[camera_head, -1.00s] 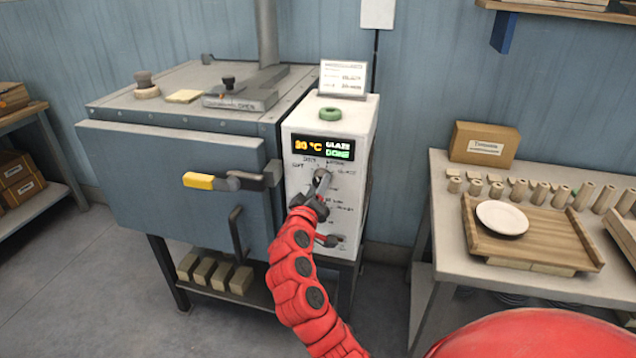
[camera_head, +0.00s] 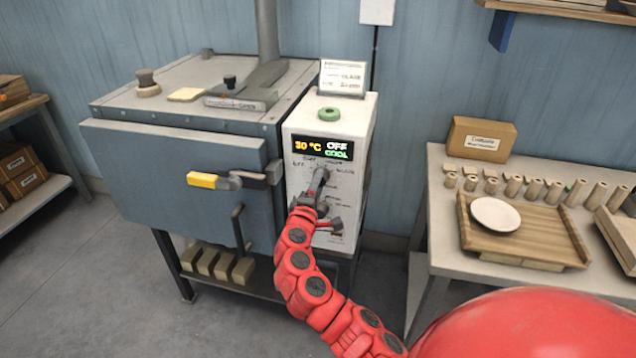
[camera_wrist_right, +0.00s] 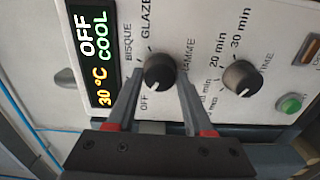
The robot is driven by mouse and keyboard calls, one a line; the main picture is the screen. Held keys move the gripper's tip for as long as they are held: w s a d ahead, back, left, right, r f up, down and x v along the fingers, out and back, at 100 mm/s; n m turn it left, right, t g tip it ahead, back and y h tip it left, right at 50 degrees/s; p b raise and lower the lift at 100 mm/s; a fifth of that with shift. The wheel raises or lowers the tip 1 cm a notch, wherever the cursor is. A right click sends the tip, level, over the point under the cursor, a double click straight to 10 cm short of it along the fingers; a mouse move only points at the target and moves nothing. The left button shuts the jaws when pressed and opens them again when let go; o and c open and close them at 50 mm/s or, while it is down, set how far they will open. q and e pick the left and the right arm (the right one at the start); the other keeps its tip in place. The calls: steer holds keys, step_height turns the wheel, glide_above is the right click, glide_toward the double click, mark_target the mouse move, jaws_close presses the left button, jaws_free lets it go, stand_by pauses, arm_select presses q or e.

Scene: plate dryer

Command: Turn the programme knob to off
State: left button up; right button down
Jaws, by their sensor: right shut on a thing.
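The white control box (camera_head: 355,180) beside the grey kiln has a display (camera_head: 322,147) reading "30 °C", "OFF" and "COOL". The programme knob (camera_wrist_right: 158,71) is a dark round knob among the labels OFF, BISQUE and GLAZE in the right wrist view. Its pale mark appears on the OFF side. My right gripper (camera_head: 317,184) is shut on this knob, one finger on each side. In the head view the fingers mostly hide the knob. The time knob (camera_wrist_right: 241,77) is to its right in the wrist view, apart from the gripper. My left gripper is not in view.
The kiln (camera_head: 170,170) has a yellow-ended door handle (camera_head: 203,180) close left of my right arm. A green button (camera_wrist_right: 289,104) is beyond the time knob. A table (camera_head: 450,262) at the right holds a wooden tray and white plate (camera_head: 495,215).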

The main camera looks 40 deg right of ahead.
stand_by(0.3)
steer(key=shift+c, duration=1.4)
jaws_free()
steer(key=b+v, duration=0.3)
steer(key=v, duration=1.4)
steer(key=shift+s, duration=0.2)
steer(key=shift+w+a+f, duration=0.1)
